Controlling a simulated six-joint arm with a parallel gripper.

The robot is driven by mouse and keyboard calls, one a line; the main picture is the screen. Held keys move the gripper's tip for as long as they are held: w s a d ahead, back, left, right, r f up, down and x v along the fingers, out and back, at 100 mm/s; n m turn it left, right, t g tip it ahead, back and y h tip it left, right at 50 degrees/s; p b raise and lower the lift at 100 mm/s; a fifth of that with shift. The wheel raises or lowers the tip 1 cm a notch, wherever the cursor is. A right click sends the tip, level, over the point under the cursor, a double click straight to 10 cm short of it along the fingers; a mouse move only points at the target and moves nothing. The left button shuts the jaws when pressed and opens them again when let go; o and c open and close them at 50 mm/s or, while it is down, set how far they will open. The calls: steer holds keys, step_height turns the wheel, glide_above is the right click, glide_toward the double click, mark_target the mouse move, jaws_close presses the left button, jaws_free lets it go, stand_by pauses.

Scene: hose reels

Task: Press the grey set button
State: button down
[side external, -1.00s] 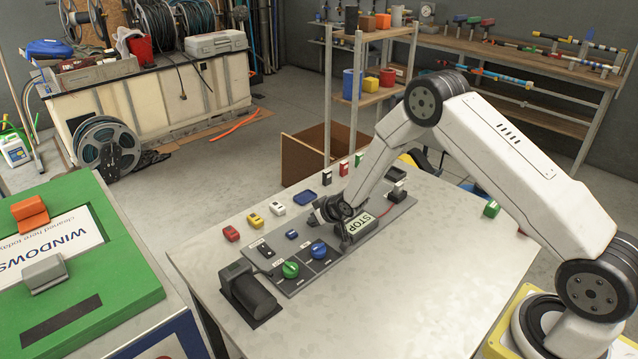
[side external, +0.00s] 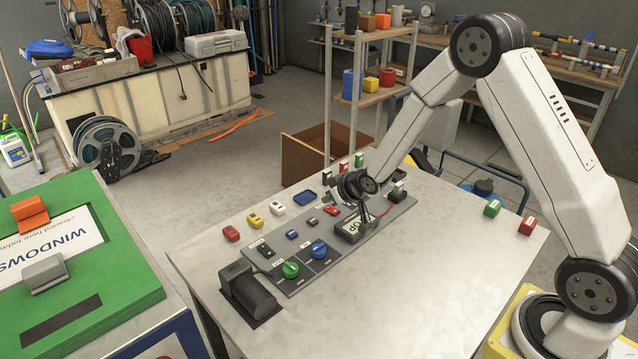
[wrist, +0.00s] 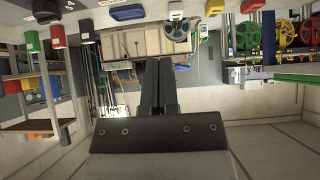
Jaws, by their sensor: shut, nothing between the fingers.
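The dark grey control panel (side external: 340,247) lies on the pale table. It carries a green knob (side external: 290,269), a blue knob (side external: 319,249), small blue and red controls (side external: 332,210), and a box lettered STOP (side external: 350,230), partly covered by my gripper. I cannot pick out a grey set button for certain; it may be hidden or too small. My gripper (side external: 367,212) is over the panel's far right part, beside the STOP box; I cannot tell whether it touches anything. In the wrist view its fingers (wrist: 158,88) are together and empty.
A dark cylinder on a base (side external: 250,290) stands at the panel's near left end. Small coloured blocks, among them a yellow one (side external: 255,220), line the table's far edge. A green board (side external: 80,265) stands left. The table's front is clear.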

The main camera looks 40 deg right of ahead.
steer(key=shift+v, duration=0.95)
steer(key=s+a+r+g, duration=0.2)
steer(key=s, duration=0.5)
steer(key=s+a+r+g, duration=0.2)
steer(key=s, duration=0.6)
steer(key=s+a+r+g, duration=0.2)
steer(key=s, duration=0.6)
steer(key=shift+s+g, duration=0.2)
steer(key=shift+g, duration=0.1)
